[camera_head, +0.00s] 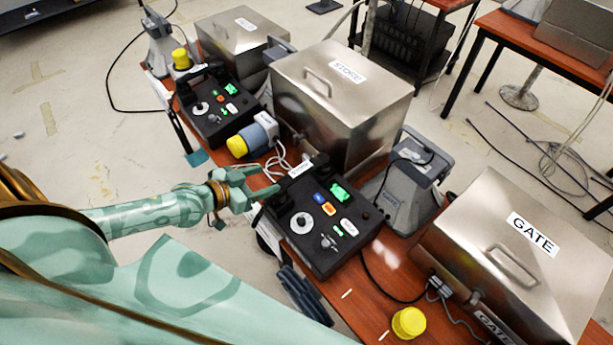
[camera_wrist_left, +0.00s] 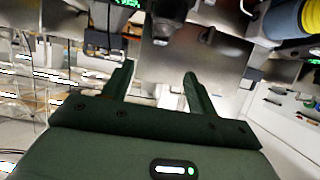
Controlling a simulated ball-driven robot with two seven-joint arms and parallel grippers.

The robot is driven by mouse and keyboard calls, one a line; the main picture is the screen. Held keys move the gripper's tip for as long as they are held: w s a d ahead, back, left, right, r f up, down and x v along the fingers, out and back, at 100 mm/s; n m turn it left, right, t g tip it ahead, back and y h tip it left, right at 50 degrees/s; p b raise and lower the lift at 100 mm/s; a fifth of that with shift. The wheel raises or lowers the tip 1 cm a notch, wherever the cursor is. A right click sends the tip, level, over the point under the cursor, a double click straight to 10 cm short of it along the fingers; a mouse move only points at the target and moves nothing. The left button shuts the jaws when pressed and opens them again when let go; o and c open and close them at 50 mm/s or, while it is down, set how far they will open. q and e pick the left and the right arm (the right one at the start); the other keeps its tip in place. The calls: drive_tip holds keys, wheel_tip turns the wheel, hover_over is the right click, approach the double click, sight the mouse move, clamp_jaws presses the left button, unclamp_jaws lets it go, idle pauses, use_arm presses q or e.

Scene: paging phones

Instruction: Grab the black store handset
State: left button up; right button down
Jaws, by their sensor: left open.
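The black store handset (camera_head: 280,199) appears to lie along the upper-left edge of the black button panel (camera_head: 346,241) on the wooden table, partly hard to separate from the panel. A small white label (camera_head: 299,168) shows by that edge. My left gripper (camera_head: 268,181) is open, with its fingers pointing at this edge from the left, close to it; I cannot tell whether they touch. In the left wrist view the gripper (camera_wrist_left: 157,84) shows its two fingers apart, with dark and metal shapes beyond them and nothing clearly held. My right gripper is not in view.
A metal STORE box (camera_head: 345,110) stands behind the panel and a GATE box (camera_head: 530,270) at right. A grey horn speaker (camera_head: 402,190) stands between them. A second black panel (camera_head: 224,112), a yellow-capped cylinder (camera_head: 252,139) and a yellow knob (camera_head: 409,322) also share the table. Cables lie around.

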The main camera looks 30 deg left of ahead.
sight(299, 170)
use_arm(q)
drive_tip(key=b+x, duration=0.1)
drive_tip(key=x, duration=0.5)
drive_tip(key=shift+w+d+f, duration=0.15)
drive_tip(key=shift+w+d, duration=0.05)
drive_tip(key=shift+d, duration=0.05)
drive_tip(key=b+x, duration=0.1)
drive_tip(key=x, duration=0.1)
drive_tip(key=b+x, duration=0.1)
drive_tip(key=x, duration=0.2)
drive_tip(key=shift+f, duration=0.5)
drive_tip(key=shift+r, duration=0.1)
drive_tip(key=c, duration=1.2)
drive_tip(key=shift+r, duration=0.1)
